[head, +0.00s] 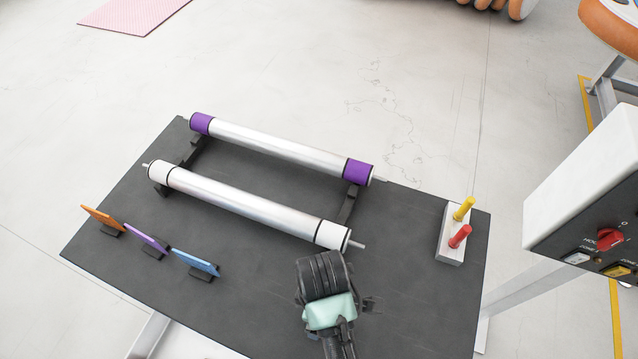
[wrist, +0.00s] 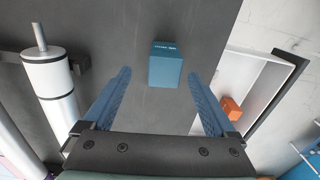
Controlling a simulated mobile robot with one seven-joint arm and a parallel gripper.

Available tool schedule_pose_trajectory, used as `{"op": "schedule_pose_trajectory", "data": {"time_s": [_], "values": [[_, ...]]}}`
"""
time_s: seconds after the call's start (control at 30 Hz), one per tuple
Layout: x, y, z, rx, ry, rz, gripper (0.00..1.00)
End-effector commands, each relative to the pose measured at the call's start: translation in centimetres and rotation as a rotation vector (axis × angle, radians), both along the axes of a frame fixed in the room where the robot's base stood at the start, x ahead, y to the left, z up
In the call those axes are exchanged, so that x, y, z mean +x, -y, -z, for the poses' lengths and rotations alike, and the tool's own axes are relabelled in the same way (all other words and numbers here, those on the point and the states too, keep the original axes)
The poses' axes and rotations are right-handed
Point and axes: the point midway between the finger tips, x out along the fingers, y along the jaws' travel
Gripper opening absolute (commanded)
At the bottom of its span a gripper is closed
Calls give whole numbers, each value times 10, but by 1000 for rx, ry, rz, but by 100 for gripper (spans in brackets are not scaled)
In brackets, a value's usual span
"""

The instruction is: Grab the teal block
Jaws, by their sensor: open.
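The teal block (wrist: 165,66) shows in the wrist view, on the dark grey tabletop, upper centre. It lies just past the fingertips and roughly in line with the gap between them. My gripper (wrist: 159,74) is open and empty, its two blue fingers spread on either side of the block's line. In the head view my arm covers the front middle of the table, and I cannot see the block or the fingertips there.
Two rollers, one with purple ends (head: 280,148) and one with white ends (head: 245,204), lie across the dark table (head: 400,275). Coloured cards (head: 195,262) stand at left. A white block with pegs (head: 450,235) stands at right. A white tray (wrist: 268,70) holds an orange block (wrist: 231,108).

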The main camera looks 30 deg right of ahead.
Motion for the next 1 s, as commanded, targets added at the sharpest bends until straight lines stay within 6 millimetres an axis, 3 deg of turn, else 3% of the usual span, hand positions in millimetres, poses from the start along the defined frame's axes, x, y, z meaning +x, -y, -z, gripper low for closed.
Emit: {"op": "schedule_pose_trajectory", "data": {"time_s": [0.27, 0.5, 0.83, 0.87, 1.0], "values": [[-2, -2, 21, 0, -1, -2, 91], [-6, -6, 56, 0, 0, -1, 91], [-5, -5, 64, -2, 4, -1, 91], [-5, -5, 64, -2, 4, -1, 89], [-5, -5, 64, -2, 4, -1, 64]]}}
